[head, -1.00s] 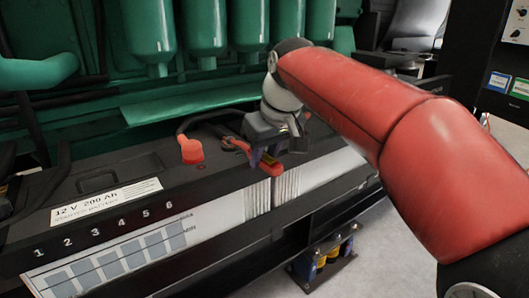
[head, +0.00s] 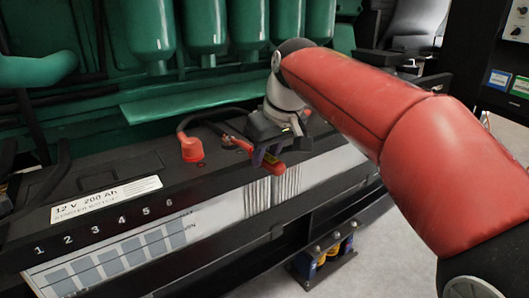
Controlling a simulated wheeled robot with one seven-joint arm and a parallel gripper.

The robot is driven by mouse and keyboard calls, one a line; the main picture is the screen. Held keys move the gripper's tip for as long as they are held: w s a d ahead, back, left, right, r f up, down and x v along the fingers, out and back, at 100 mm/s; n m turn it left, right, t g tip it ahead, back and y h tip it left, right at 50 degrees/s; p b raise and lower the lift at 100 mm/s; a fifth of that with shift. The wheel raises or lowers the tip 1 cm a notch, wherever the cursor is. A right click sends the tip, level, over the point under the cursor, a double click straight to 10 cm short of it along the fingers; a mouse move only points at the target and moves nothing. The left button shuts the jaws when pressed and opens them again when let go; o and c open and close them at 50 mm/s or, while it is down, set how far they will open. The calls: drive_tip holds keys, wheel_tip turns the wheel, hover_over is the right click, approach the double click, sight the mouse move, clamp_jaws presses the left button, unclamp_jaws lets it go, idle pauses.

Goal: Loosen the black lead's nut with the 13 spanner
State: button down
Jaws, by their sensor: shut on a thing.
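My gripper (head: 267,153) is over the front top edge of the battery (head: 110,168), shut on a red-handled tool that looks like the spanner (head: 275,167). One end of the red handle sticks out below the jaws, over the battery's front edge. Its other end points left and back to a dark terminal spot (head: 229,142), where the black lead's nut seems to be. The nut and the spanner's size mark are too small to make out, and I cannot tell whether the spanner's head sits around the nut.
A red terminal cap (head: 192,148) with a dark cable stands just left of the spanner. Green engine parts (head: 205,35) and a green ledge (head: 190,101) rise close behind. A small rack (head: 325,262) sits low in front. Bare floor (head: 400,240) lies at right.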

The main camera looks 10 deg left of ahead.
drive_tip(key=shift+w+d+n+p, duration=0.45)
drive_tip(key=shift+w+d+n, duration=0.1)
drive_tip(key=shift+w+n, duration=0.25)
drive_tip(key=shift+w+d+n+g+y+p, duration=0.15)
drive_tip(key=shift+w+d+n+g+p, duration=0.15)
drive_tip(key=shift+w+n+p, duration=0.2)
drive_tip(key=shift+w+d+n+g+y+p, duration=0.15)
drive_tip(key=shift+w+d+n+g+p, duration=0.1)
drive_tip(key=shift+w+n+p, duration=0.2)
drive_tip(key=shift+w, duration=0.1)
drive_tip(key=shift+w+d+n+g+p, duration=0.2)
drive_tip(key=shift+w+n+p, duration=0.3)
drive_tip(key=shift+p, duration=0.2)
drive_tip(key=shift+w+d+n+g+p, duration=0.15)
drive_tip(key=shift+w+n+p, duration=0.2)
drive_tip(key=shift+w+p, duration=0.3)
